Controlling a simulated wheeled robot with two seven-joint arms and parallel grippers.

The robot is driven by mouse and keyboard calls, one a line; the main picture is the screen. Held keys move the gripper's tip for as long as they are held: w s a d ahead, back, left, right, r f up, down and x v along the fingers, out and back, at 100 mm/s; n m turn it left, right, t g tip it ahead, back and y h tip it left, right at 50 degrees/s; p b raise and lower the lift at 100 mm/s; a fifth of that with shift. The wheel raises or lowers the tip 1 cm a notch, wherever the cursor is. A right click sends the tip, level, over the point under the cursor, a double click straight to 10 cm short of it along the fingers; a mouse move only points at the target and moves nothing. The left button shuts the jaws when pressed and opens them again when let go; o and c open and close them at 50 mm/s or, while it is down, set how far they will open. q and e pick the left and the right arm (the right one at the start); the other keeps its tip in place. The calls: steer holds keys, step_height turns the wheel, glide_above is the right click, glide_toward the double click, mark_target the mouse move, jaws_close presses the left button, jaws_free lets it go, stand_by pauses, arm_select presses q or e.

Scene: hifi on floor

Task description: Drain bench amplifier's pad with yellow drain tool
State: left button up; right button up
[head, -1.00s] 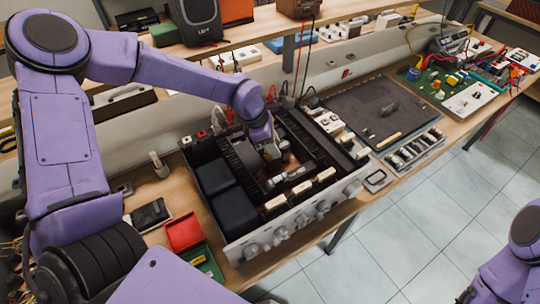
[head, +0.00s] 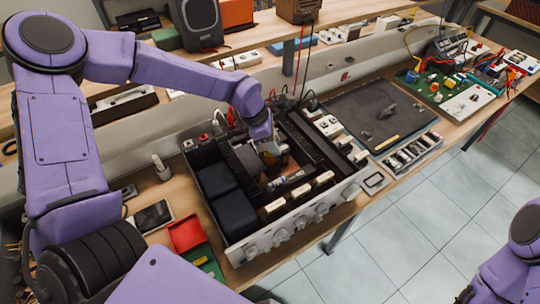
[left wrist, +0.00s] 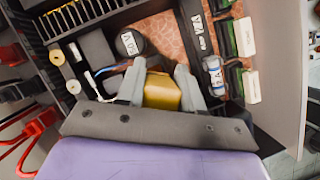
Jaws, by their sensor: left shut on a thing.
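The bench amplifier (head: 264,240) is an open-topped chassis with knobs along its front and its insides exposed. My left gripper (head: 268,150) is down inside it, near the middle of the board. In the left wrist view, its two grey fingers (left wrist: 160,80) are shut on a yellow block, which looks like the yellow drain tool (left wrist: 162,92). The tool's lower end is hidden by the fingers and its own body. A copper-coloured board (left wrist: 168,42) lies beyond it, with a round dark capacitor (left wrist: 129,43) close by. I cannot make out the pad or whether the tool touches it. My right gripper is out of view.
Dark heatsink fins (left wrist: 75,15) and tall black boxes (head: 235,213) stand inside the chassis. Red and green trays (head: 187,234) and a phone-like device (head: 153,216) lie to its left. A dark mat (head: 373,113) and a green circuit board (head: 432,83) lie to its right.

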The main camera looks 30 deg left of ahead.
arm_select(q)
steer(key=shift+r+p, duration=2.1)
steer(key=shift+r, duration=0.7)
